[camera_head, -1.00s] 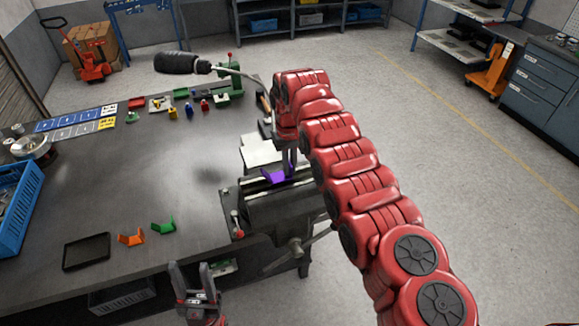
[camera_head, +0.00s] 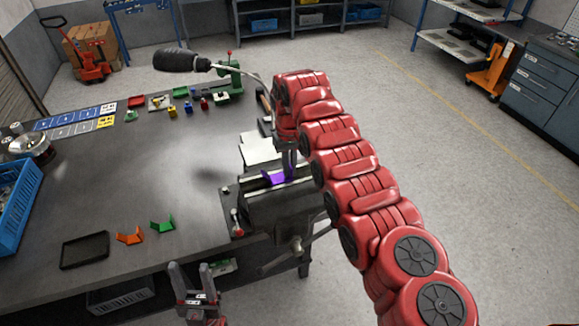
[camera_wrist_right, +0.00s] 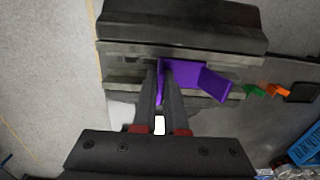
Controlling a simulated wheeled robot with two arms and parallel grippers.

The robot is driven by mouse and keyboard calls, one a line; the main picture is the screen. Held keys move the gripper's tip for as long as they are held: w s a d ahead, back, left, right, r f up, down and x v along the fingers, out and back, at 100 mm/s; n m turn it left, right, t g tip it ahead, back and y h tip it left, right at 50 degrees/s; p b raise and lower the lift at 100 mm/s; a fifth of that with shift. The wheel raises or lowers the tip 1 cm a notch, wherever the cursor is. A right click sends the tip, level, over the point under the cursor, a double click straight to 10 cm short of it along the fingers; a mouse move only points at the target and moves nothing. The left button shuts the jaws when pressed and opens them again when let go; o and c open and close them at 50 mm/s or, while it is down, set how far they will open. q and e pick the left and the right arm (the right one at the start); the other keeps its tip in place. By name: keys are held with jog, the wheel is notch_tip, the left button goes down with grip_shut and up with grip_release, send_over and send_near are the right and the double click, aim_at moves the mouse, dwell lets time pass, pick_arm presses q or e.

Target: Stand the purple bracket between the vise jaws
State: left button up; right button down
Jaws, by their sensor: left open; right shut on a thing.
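The purple bracket (camera_head: 272,178) is at the vise (camera_head: 285,207) at the table's right edge. My right gripper (camera_head: 289,163) is above the vise, partly hidden by my red arm, and shut on the bracket. In the right wrist view, the fingers (camera_wrist_right: 161,68) pinch one end of the bracket (camera_wrist_right: 205,77); its bent part points right. There it overlies the gap between the two vise jaws (camera_wrist_right: 125,48); I cannot tell how deep it sits. My left gripper (camera_head: 194,284) is open and empty in front of the table's near edge.
A black tray (camera_head: 85,250), an orange bracket (camera_head: 130,236) and a green bracket (camera_head: 162,225) lie on the table left of the vise. A blue crate (camera_head: 18,205) stands at the far left. The table's middle is clear.

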jog(key=shift+f+b, duration=0.25)
jog(key=shift+b, duration=0.1)
dwell(0.3)
jog(key=shift+f, duration=0.15)
jog(key=shift+b, duration=0.35)
dwell(0.4)
jog(key=shift+f+b, duration=0.2)
jog(key=shift+b, duration=0.15)
jog(key=shift+f, duration=0.1)
dwell(0.4)
jog(key=shift+b, duration=0.45)
jog(key=c, duration=0.9)
grip_release()
